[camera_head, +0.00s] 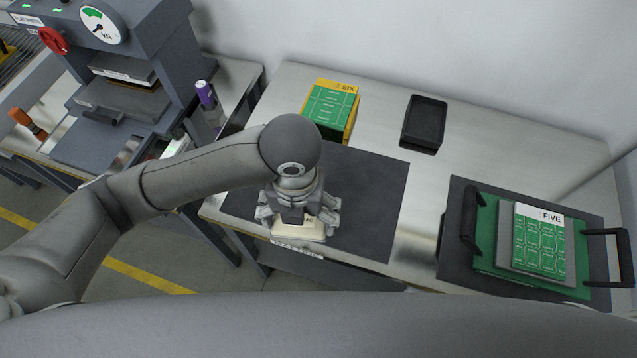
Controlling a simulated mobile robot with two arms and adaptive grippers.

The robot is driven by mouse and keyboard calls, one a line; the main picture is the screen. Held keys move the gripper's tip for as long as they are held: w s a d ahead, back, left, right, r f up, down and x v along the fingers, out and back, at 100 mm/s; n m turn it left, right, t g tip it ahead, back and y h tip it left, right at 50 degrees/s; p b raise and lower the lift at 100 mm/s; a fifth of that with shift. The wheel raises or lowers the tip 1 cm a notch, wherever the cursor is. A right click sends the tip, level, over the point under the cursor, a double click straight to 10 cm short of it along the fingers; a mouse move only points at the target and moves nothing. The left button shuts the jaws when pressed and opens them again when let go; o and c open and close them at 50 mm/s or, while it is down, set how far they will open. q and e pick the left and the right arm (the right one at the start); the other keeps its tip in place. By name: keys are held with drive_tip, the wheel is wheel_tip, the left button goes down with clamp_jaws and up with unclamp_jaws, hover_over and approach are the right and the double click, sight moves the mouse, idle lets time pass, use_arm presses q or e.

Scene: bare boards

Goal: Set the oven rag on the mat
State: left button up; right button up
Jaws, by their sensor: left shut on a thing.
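A dark grey mat (372,208) lies flat on the steel table. My left gripper (299,220) points down over the front left part of the mat. It is shut on a pale cream thing, which I take to be the oven rag (312,236). The rag shows below and between the fingers, near the mat's front edge. The gripper hides much of it, and I cannot tell whether it touches the mat. My right gripper is not in view.
A green and yellow box marked SIX (331,107) stands behind the mat. A black tray (425,122) is at the back. A green tray (487,238) with handles, holding a board marked FIVE (539,243), is at right. A grey press (140,90) with a gauge stands at left.

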use_arm(q)
drive_tip(key=shift+s+d+m, duration=0.25)
drive_tip(key=shift+d+m, duration=0.25)
drive_tip(key=shift+m, duration=0.5)
drive_tip(key=shift+w+f, duration=0.15)
drive_tip(key=shift+w, duration=0.05)
drive_tip(key=w+f+p, duration=0.1)
drive_tip(key=w+f, duration=0.2)
drive_tip(key=w, duration=0.1)
drive_tip(key=w+f+p, duration=0.1)
drive_tip(key=w+f, duration=0.1)
drive_tip(key=w, duration=0.2)
drive_tip(key=w+a+f+p, duration=0.1)
drive_tip(key=w+f, duration=0.2)
drive_tip(key=w, duration=0.1)
drive_tip(key=shift+w+a+f, duration=0.1)
drive_tip(key=shift+w+f, duration=0.15)
drive_tip(key=shift+f, duration=0.05)
drive_tip(key=shift+w+f, duration=0.3)
drive_tip(key=shift+f, duration=0.05)
drive_tip(key=f, duration=0.3)
drive_tip(key=shift+w+a, duration=0.1)
drive_tip(key=shift+w, duration=0.1)
drive_tip(key=shift+f, duration=0.3)
